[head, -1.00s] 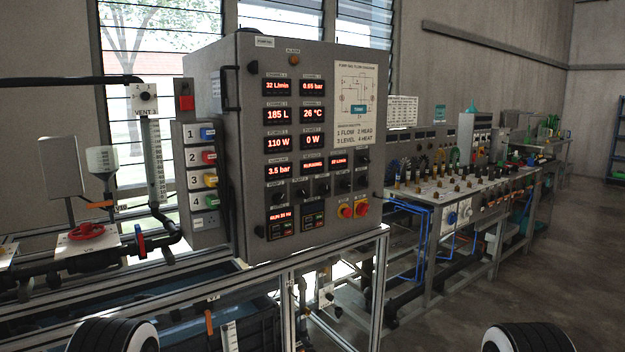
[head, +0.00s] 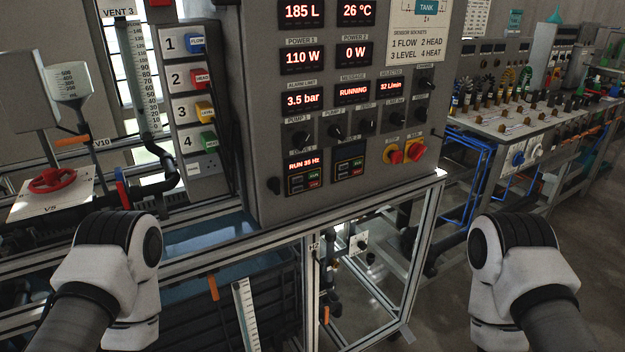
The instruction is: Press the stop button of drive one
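Drive one (head: 304,172) is the left of two small black drive units low on the grey control cabinet (head: 270,80). Its red display appears to read RUN 35 Hz. A small green button (head: 314,175) sits at its right, with a small red button (head: 314,184) just below it, likely the stop button; its lettering is too small to read. Drive two (head: 349,165) is to the right, with a dark display. Both my arms reach in from the bottom corners, well short of the cabinet. Neither gripper shows in the head view.
A red knob (head: 395,156) and a red mushroom button (head: 415,152) on yellow plates sit right of the drives. Dark selector knobs (head: 335,131) are above. The bench frame's metal rail (head: 350,207) runs below the cabinet. A red valve wheel (head: 52,180) stands at left.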

